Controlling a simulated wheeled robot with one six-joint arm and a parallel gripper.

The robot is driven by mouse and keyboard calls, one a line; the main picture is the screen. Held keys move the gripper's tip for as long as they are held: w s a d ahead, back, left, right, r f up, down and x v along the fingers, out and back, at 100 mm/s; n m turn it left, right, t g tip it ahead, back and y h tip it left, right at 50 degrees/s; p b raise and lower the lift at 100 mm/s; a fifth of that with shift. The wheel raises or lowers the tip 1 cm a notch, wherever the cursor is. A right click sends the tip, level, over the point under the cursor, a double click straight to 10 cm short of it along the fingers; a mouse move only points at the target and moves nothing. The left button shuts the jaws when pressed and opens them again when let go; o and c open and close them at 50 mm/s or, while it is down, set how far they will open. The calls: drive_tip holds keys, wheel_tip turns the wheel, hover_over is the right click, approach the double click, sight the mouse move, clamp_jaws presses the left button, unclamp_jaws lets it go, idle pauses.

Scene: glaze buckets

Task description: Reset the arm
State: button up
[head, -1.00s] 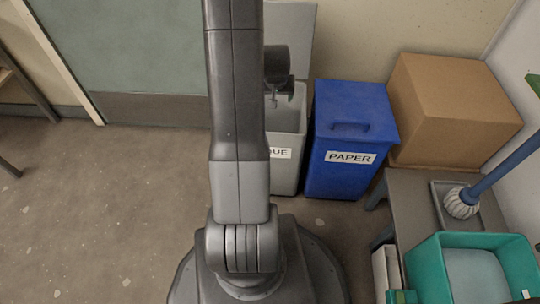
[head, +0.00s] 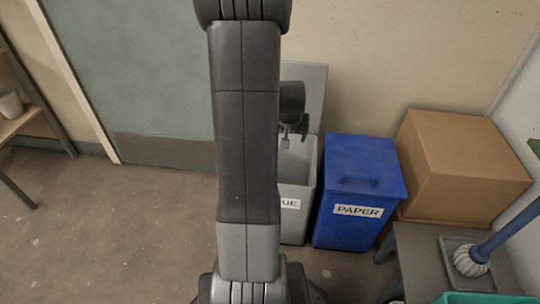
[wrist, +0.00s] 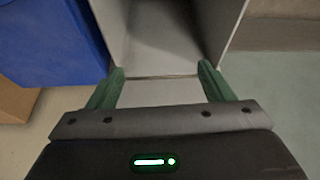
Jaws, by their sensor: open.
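My gripper (wrist: 161,76) is open in the wrist view, with its two green fingers apart and nothing between them. In the head view, the gripper (head: 286,133) shows partly from behind my arm, above the open grey bin (head: 294,222). That bin carries a label ending in "UE", the rest hidden by my arm, and its lid stands raised behind. In the wrist view the bin's pale inside (wrist: 165,25) lies beyond the fingertips. I cannot tell whether anything lies at its bottom.
A shut blue PAPER bin (head: 360,190) stands right of the grey one. A cardboard box (head: 465,165) and a low grey table (head: 425,250) with a blue-handled brush (head: 475,258) are farther right. A shelf with a cup (head: 12,103) is at left. Left floor is clear.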

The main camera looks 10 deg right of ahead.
drive_tip(key=b+x, duration=0.5)
drive_tip(key=x, duration=0.9)
drive_tip(key=shift+r+p, duration=1.6)
drive_tip(key=shift+r, duration=0.5)
drive_tip(key=shift+f, duration=0.1)
